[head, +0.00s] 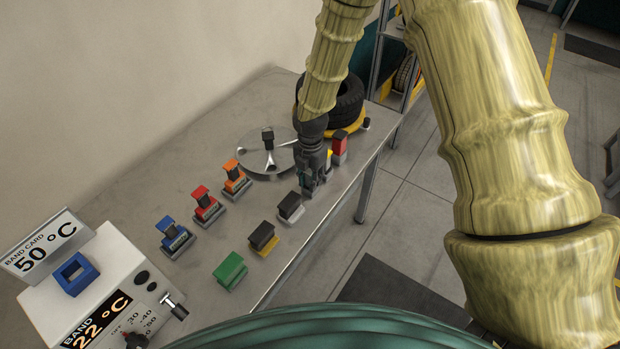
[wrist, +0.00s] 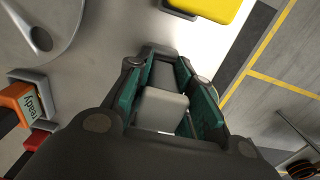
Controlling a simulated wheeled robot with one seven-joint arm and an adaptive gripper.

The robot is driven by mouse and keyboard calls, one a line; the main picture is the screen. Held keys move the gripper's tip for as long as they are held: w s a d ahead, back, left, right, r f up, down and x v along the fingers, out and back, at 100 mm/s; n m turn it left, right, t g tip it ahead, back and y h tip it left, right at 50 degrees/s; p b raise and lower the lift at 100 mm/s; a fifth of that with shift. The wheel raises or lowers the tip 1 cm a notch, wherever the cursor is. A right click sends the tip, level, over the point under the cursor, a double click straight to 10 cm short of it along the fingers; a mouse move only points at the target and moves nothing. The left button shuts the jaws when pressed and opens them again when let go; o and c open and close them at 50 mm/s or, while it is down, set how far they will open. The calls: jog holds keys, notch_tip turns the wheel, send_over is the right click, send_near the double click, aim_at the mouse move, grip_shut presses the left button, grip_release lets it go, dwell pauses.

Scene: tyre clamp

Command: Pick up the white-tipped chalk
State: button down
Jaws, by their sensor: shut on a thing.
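My gripper (head: 316,186) is low over the front part of the bench, pointing down, between a dark block with a white base and a yellow one. In the wrist view, my gripper (wrist: 160,104) has its teal pads on both sides of a pale grey-white piece (wrist: 163,107), which I take to be the white-tipped chalk. It is shut on this piece. The fingers hide the piece in the head view, so I cannot tell whether it touches the bench.
Green (head: 230,270), dark-and-yellow (head: 263,239) and dark-and-white (head: 290,207) blocks stand along the bench's front edge; a red one (head: 340,145) stands beyond. Blue (head: 174,237), red (head: 206,205) and orange (head: 236,179) stands are left. A metal disc (head: 262,160) and tyre (head: 347,98) are behind.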

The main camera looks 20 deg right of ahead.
jog(key=shift+r+b, duration=1.35)
jog(key=shift+r, duration=3.65)
jog(key=c, duration=1.9)
grip_release()
jog(key=c, duration=0.3)
